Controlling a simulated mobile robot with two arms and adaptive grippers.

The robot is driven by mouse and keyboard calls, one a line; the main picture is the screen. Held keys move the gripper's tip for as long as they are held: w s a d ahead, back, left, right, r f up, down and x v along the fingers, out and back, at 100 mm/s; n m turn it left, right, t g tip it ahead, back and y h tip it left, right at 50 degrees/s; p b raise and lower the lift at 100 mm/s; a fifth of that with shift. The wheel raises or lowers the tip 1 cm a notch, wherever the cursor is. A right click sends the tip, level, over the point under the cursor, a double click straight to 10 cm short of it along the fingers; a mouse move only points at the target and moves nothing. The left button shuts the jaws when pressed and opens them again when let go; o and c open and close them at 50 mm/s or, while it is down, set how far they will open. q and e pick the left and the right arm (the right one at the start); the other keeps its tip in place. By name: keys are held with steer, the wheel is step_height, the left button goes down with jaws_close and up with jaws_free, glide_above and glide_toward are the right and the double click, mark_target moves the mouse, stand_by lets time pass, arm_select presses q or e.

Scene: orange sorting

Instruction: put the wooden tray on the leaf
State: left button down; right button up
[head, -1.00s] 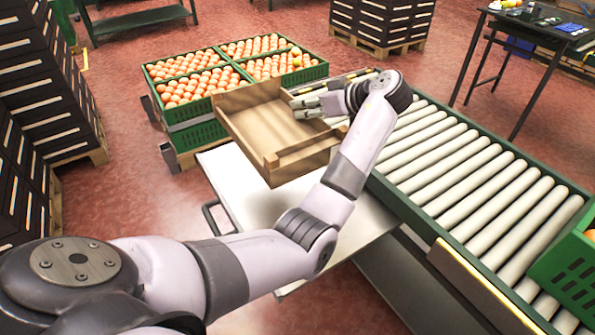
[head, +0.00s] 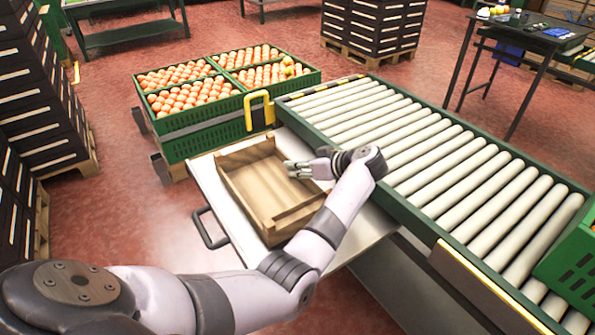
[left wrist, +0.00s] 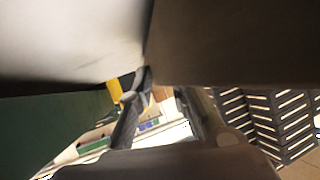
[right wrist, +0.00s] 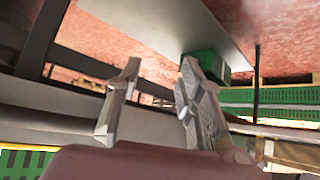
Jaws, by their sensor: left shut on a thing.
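The wooden tray (head: 250,187), a shallow box of light wood, is over the pale metal leaf (head: 358,235) beside the roller conveyor. It looks level and low, resting on the leaf or just above it; I cannot tell which. My left gripper (head: 297,169) is shut on the tray at its conveyor-side wall. In the left wrist view a dark brown surface, likely the tray (left wrist: 240,45), fills the upper right. My right gripper (right wrist: 158,70) shows only in its own wrist view, with its fingers apart and nothing between them.
The roller conveyor (head: 440,170) runs along the leaf's right side. Green crates of oranges (head: 200,133) stand behind the leaf. A black handle (head: 209,230) juts from its left edge. Dark stacked crates (head: 40,90) stand at the left. Another green crate (head: 575,262) sits on the conveyor at the right.

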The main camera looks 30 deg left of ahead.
arm_select(q)
steer(key=shift+f, duration=0.35)
arm_select(e)
steer(key=shift+w+a+r+t, duration=0.2)
steer(key=shift+w+r+t, duration=0.15)
steer(key=shift+w, duration=0.15)
arm_select(q)
steer(key=shift+f, duration=0.15)
steer(key=c, duration=1.5)
jaws_free()
arm_select(e)
steer(key=shift+w+a+r, duration=0.1)
steer(key=shift+w+r, duration=0.15)
steer(key=shift+w, duration=0.05)
